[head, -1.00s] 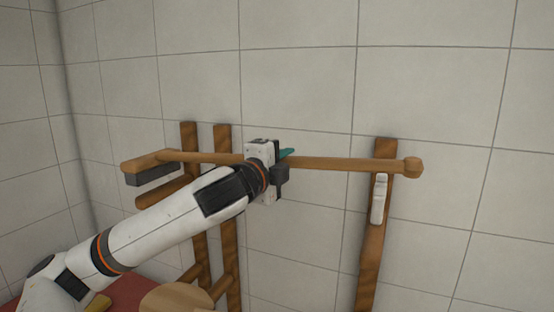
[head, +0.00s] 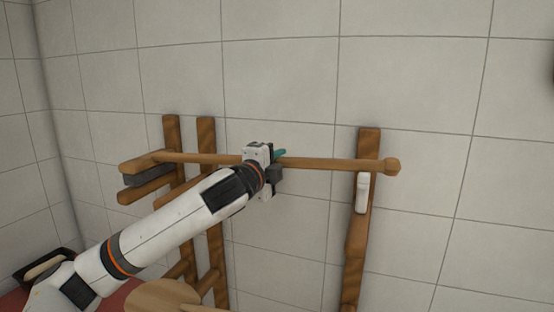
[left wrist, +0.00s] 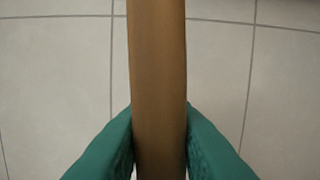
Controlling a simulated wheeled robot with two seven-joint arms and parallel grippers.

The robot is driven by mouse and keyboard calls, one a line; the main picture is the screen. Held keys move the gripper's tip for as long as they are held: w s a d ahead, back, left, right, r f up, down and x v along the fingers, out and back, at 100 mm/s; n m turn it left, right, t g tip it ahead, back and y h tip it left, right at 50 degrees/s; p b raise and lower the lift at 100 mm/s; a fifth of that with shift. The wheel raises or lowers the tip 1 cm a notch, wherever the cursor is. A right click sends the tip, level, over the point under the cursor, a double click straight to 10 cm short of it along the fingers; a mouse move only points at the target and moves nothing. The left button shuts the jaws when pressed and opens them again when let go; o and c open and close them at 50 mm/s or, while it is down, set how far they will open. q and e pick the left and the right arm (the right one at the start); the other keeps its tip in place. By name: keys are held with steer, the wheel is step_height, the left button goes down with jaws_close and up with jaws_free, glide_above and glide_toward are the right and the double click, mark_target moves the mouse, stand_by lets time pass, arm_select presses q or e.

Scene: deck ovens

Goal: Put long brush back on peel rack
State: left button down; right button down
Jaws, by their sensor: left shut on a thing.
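The long brush (head: 330,164) has a wooden handle with a round knob at its right end and a head with dark bristles (head: 147,175) at its left end. It lies nearly level across the head view. My left gripper (head: 279,157) is shut on the handle near its middle; in the left wrist view the teal fingers (left wrist: 160,150) press on both sides of the handle (left wrist: 158,70). The wooden peel rack has two posts (head: 207,135) at left and one post (head: 368,140) at right. The brush crosses in front of them; whether it touches them I cannot tell. My right gripper is out of view.
A white bracket-like piece (head: 362,192) sits on the right post below the handle. A round wooden peel (head: 162,296) is low at the rack's left. A dark tray (head: 45,265) stands at far left. Tiled wall (head: 280,70) is behind; the space above the brush is clear.

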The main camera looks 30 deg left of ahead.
arm_select(q)
steer(key=c, duration=1.2)
jaws_free()
steer(key=shift+s+f, duration=0.1)
steer(key=shift+s, duration=0.1)
steer(key=s+b, duration=0.2)
steer(key=s, duration=0.2)
steer(key=s+d+b, duration=0.1)
steer(key=s+b, duration=0.1)
steer(key=s, duration=0.1)
steer(key=s+b, duration=0.1)
steer(key=s, duration=0.3)
steer(key=shift+s+d+b, duration=0.15)
steer(key=shift+s+b, duration=0.15)
steer(key=shift+b, duration=0.1)
